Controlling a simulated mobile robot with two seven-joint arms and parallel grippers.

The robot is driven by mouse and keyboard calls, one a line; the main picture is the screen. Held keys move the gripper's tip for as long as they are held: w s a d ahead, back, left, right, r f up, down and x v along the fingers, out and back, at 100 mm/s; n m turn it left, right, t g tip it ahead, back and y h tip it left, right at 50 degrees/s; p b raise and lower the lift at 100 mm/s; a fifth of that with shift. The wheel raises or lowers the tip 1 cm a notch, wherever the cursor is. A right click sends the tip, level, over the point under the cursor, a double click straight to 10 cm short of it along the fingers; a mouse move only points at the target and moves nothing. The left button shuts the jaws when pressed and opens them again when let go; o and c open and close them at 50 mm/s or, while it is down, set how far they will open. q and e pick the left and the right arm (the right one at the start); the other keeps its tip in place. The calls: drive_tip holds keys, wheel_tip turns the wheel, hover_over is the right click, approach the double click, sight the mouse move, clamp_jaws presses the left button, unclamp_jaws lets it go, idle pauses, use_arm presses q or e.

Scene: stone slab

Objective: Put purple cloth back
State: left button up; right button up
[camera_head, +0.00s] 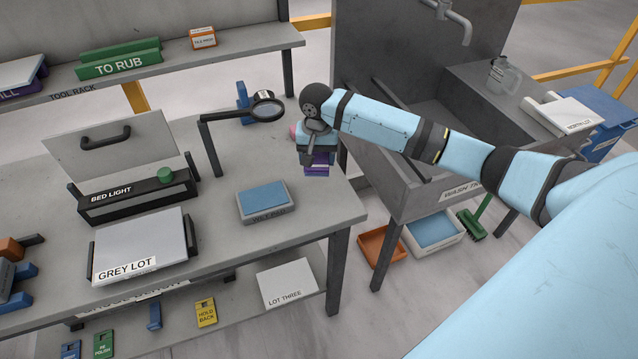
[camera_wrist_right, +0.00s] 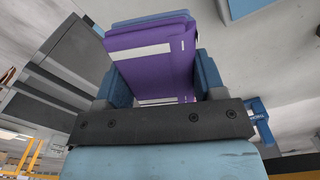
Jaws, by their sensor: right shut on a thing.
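The purple cloth (camera_head: 319,160) is a folded block with a pale stripe. My right gripper (camera_head: 318,154) is shut on it near the right end of the grey workbench. In the right wrist view, the purple cloth (camera_wrist_right: 152,62) sits between the blue fingers of the right gripper (camera_wrist_right: 155,78). The arm and gripper hide much of the cloth in the head view. I cannot tell whether the cloth touches the bench. My left gripper is not in view.
The bench (camera_head: 325,198) is clear in front. A sink (camera_head: 425,125) stands right; the tool rack (camera_head: 185,62) runs behind.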

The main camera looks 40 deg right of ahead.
hover_over(318, 192)
wheel_tip(318, 192, down, 7)
drive_tip(key=shift+a, duration=0.1)
wheel_tip(318, 192, down, 4)
drive_tip(key=shift+f, duration=0.1)
drive_tip(key=shift+f, duration=0.1)
drive_tip(key=o, duration=0.9)
wheel_tip(318, 192, up, 12)
drive_tip(key=shift+r, duration=0.15)
